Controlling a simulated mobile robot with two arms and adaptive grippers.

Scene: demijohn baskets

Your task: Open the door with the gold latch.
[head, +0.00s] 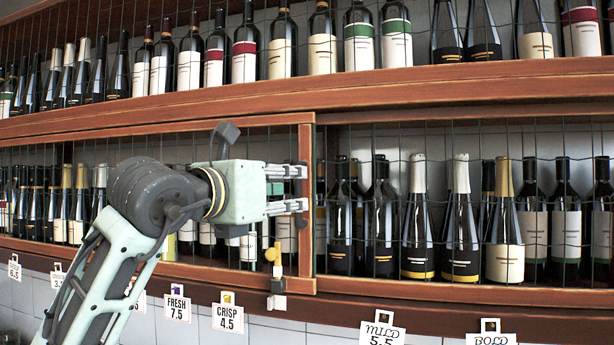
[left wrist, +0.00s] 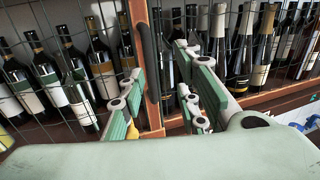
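The door (head: 306,140) is a wooden frame with wire mesh on the lower shelf, and it looks closed. A gold latch (head: 273,255) on a pale mount sits at its lower right corner. My left gripper (head: 304,188) is in front of the door's right upright, above the latch. In the left wrist view its fingers (left wrist: 165,100) are spread on either side of a dark vertical handle (left wrist: 149,62) on the wooden upright (left wrist: 142,30). The gripper is open; I cannot tell whether a finger touches the handle. My right gripper is not in view.
Bottles stand behind mesh on the upper shelf (head: 450,80) and the lower one. Price tags (head: 228,312) hang along the lower rail. Another meshed bay with dark bottles (head: 418,215) lies right of the door. My left arm covers part of the door.

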